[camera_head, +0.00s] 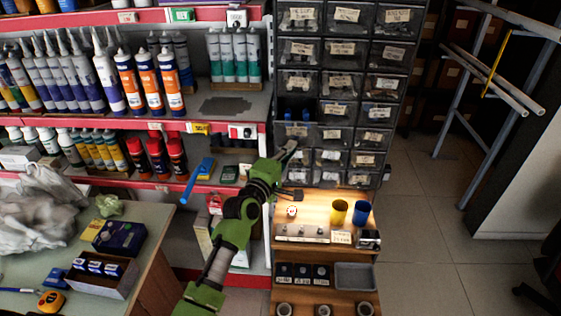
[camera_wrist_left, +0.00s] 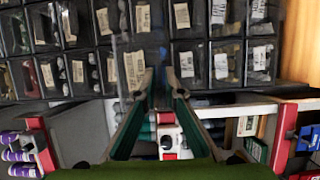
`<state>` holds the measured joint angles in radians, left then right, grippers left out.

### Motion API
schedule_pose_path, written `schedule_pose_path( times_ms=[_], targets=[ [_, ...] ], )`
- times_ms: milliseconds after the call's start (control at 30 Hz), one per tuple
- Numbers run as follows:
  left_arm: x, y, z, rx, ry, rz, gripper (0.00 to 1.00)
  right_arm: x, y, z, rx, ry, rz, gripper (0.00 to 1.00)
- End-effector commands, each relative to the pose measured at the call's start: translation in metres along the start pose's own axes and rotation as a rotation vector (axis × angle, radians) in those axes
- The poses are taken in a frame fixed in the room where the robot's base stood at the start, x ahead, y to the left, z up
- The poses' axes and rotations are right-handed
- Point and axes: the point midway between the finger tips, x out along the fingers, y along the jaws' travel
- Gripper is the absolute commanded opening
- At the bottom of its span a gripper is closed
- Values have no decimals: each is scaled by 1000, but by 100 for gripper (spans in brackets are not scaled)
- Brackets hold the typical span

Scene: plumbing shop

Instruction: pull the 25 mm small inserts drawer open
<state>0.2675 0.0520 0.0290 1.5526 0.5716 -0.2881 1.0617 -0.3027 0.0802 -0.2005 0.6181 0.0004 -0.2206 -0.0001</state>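The small inserts drawers are clear-fronted drawers with white labels in a dark cabinet (camera_head: 343,72). The label text is too small for me to pick out the 25 mm one. One drawer (camera_head: 298,115) in the left column stands out from the cabinet, with blue pieces showing inside. My left gripper (camera_head: 292,169) is just below and in front of it, fingers spread, the upper finger close to the drawer's front. In the left wrist view the open fingers (camera_wrist_left: 160,75) point at the drawer fronts (camera_wrist_left: 188,65); contact cannot be told. My right gripper is not in view.
A lit wooden display counter (camera_head: 312,250) with yellow and blue cups stands below the cabinet. Red-edged shelves (camera_head: 215,127) of tubes and bottles are on the left. A cluttered table (camera_head: 45,250) is at lower left.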

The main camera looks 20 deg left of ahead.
Motion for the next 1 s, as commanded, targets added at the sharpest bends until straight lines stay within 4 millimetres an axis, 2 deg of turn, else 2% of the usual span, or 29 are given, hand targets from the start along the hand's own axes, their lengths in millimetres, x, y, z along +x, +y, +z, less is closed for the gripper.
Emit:
schedule_pose_path(
  times_ms=[400, 500, 700, 1000],
  targets=[
    [-80, -1, 0, 0, 0, -2, 9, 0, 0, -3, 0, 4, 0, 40],
    [-94, -1, 0, 1, 1, -2, 9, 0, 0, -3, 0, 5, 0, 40],
    [-108, -1, 0, 1, 1, -1, 9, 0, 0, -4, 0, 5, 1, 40],
    [-110, 0, 0, 1, 1, 0, 9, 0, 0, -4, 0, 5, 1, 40]
  ],
)
